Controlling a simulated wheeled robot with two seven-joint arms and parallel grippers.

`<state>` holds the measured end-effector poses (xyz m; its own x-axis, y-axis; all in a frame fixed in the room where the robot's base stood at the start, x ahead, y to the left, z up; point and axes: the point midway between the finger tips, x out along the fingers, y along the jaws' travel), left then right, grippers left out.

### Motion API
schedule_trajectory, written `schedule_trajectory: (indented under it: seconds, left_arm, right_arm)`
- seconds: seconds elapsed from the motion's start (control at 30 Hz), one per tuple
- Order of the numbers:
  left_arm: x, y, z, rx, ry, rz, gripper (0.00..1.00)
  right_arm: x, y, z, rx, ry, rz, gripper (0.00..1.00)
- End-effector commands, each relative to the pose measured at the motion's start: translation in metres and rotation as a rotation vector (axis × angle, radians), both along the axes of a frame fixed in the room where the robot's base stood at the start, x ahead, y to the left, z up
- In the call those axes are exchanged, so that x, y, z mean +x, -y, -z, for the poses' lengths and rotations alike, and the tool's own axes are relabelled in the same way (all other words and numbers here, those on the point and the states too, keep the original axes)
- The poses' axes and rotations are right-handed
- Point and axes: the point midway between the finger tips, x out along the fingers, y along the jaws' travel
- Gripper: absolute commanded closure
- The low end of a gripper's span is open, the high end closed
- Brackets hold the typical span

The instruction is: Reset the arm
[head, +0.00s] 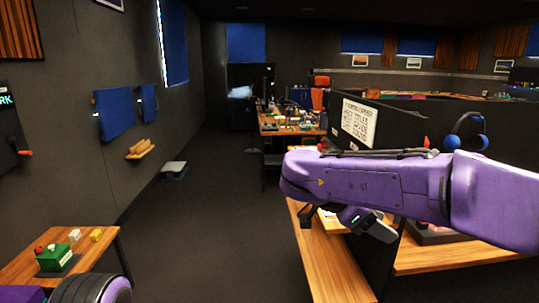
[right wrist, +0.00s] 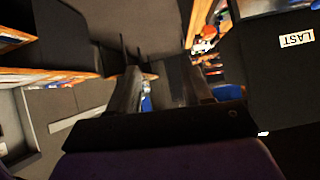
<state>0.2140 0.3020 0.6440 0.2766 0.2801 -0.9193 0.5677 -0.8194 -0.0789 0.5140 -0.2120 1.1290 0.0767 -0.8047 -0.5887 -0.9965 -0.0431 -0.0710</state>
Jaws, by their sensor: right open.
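My right arm, purple, reaches in from the right across the middle of the head view. Its gripper (head: 370,224) hangs below the forearm, over the wooden desk (head: 330,262) at the right, partly hidden by the arm. In the right wrist view the two dark fingers (right wrist: 163,88) stand apart with nothing held between them. A purple and black rounded part of my own body shows at the bottom left of the head view. My left gripper does not show.
A wooden table (head: 28,262) at the lower left bears a green box (head: 55,258) with a red knob. A dark partition (head: 390,128) with a white sign (head: 358,122) stands behind my right arm. Dark floor (head: 215,225) lies open in the middle.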

Motion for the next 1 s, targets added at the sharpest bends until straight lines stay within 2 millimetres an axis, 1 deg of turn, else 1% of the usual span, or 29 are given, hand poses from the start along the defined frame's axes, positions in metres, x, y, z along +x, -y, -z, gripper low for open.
schedule_trajectory:
  seconds: [0.27,0.4,0.47,0.57,0.6,0.67,0.7,0.77,0.8,0.87,0.9,0.97,1.0]
  left_arm:
    - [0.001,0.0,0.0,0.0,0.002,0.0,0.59]
    - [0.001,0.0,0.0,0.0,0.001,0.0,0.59]
    - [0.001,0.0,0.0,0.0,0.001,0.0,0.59]
    - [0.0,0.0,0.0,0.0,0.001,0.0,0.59]
    - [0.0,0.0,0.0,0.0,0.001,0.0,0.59]
    - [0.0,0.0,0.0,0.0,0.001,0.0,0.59]
    - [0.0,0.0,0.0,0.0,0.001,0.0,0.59]
    - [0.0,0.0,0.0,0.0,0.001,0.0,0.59]
    - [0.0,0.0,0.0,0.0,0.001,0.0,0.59]
    - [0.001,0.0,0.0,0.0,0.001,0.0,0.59]
    - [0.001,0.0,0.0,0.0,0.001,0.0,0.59]
    - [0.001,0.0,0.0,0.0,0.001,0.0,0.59]
    - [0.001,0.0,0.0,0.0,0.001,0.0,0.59]
  right_arm:
    - [0.022,0.005,-0.007,-0.065,0.236,-0.001,0.51]
    - [0.04,0.015,-0.008,-0.148,0.408,-0.052,0.51]
    - [0.05,0.02,-0.003,-0.19,0.485,-0.095,0.51]
    - [0.067,0.029,0.022,-0.25,0.59,-0.21,0.51]
    - [0.073,0.032,0.042,-0.266,0.619,-0.276,0.51]
    - [0.079,0.035,0.079,-0.265,0.638,-0.393,0.51]
    - [0.08,0.036,0.108,-0.249,0.635,-0.47,0.51]
    - [0.073,0.038,0.158,-0.202,0.599,-0.582,0.51]
    - [0.064,0.038,0.193,-0.158,0.562,-0.651,0.51]
    - [0.043,0.04,0.244,-0.083,0.488,-0.736,0.51]
    - [0.024,0.041,0.276,-0.029,0.431,-0.782,0.51]
    - [-0.008,0.044,0.32,0.052,0.336,-0.835,0.51]
    - [-0.033,0.046,0.348,0.108,0.267,-0.862,0.51]
